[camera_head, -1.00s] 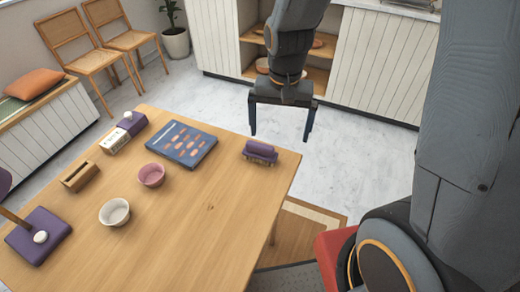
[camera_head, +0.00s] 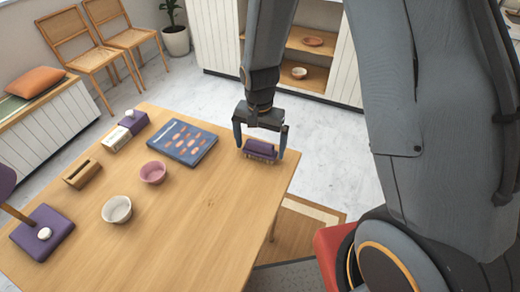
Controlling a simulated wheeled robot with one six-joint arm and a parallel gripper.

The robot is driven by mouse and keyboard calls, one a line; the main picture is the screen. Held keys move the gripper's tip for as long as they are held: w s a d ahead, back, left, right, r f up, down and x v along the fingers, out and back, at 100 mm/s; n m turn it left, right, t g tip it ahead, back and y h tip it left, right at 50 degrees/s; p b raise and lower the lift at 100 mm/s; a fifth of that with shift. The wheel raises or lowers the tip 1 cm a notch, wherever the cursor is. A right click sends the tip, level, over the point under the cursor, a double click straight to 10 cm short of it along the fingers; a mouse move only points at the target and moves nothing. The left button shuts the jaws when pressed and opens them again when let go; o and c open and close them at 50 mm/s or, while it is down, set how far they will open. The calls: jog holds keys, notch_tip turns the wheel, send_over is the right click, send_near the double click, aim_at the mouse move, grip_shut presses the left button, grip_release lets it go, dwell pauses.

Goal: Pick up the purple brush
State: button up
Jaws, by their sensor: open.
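The purple brush (camera_head: 260,148) lies on the wooden table near its far right edge, with its bristles toward the tabletop. My gripper (camera_head: 260,153) is open and points down at the brush. One finger is at the left end of the brush and the other at its right end. I cannot tell whether the fingers touch it. The palm is a little above the brush.
A blue book (camera_head: 181,142) lies left of the brush. A pink bowl (camera_head: 153,172), a white bowl (camera_head: 116,209), a wooden holder (camera_head: 82,174) and a purple-based lamp (camera_head: 42,233) stand further left. The table (camera_head: 200,235) is clear in front of the brush.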

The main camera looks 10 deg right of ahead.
aim_at(260, 143)
jog(key=shift+f, duration=0.45)
jog(key=c, duration=0.9)
jog(key=shift+r, duration=0.15)
notch_tip(260, 143, up, 10)
jog(key=shift+f+b, duration=0.1)
jog(key=shift+b, duration=0.6)
